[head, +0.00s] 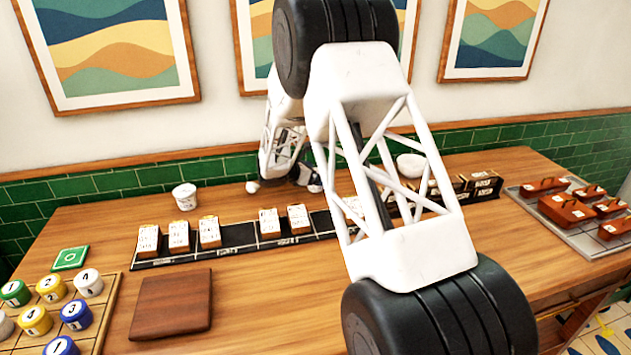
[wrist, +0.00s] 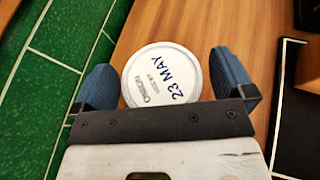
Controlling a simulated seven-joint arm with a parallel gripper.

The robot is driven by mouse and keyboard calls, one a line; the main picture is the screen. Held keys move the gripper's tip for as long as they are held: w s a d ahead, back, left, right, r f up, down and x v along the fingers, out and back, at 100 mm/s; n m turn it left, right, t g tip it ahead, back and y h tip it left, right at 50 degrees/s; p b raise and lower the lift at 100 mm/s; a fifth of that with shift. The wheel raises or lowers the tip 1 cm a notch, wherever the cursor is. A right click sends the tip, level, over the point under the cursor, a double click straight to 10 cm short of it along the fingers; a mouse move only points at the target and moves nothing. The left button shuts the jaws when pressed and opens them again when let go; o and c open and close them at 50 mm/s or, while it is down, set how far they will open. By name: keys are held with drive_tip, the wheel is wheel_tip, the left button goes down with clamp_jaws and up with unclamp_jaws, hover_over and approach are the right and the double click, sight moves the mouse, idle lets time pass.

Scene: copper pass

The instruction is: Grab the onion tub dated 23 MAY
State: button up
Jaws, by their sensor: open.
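My gripper (wrist: 166,82) is open, with one blue finger on each side of the lid. A gap shows on both sides, wider on the right, so the fingers do not appear to grip it. The tub's lower edge is hidden behind the gripper's dark bar. In the head view my arm largely hides this spot. Another white tub (head: 185,196) stands at the back left there; its writing is too small to read.
The green tiled wall (wrist: 42,65) is close to the left finger. A black rack (head: 240,243) with several white labelled boxes runs along the table (head: 260,325). A brown board (head: 171,305) and several coloured-lid jars (head: 88,283) are front left.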

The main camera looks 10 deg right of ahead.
drive_tip(key=shift+c, duration=0.5)
drive_tip(key=c, duration=0.8)
drive_tip(key=shift+c, duration=0.2)
drive_tip(key=shift+r, duration=0.15)
drive_tip(key=shift+r, duration=1.5)
drive_tip(key=shift+s+r, duration=0.2)
drive_tip(key=shift+s, duration=0.05)
drive_tip(key=s+a+r, duration=0.1)
drive_tip(key=s, duration=1.4)
drive_tip(key=shift+s+r, duration=0.15)
drive_tip(key=shift+s, duration=0.05)
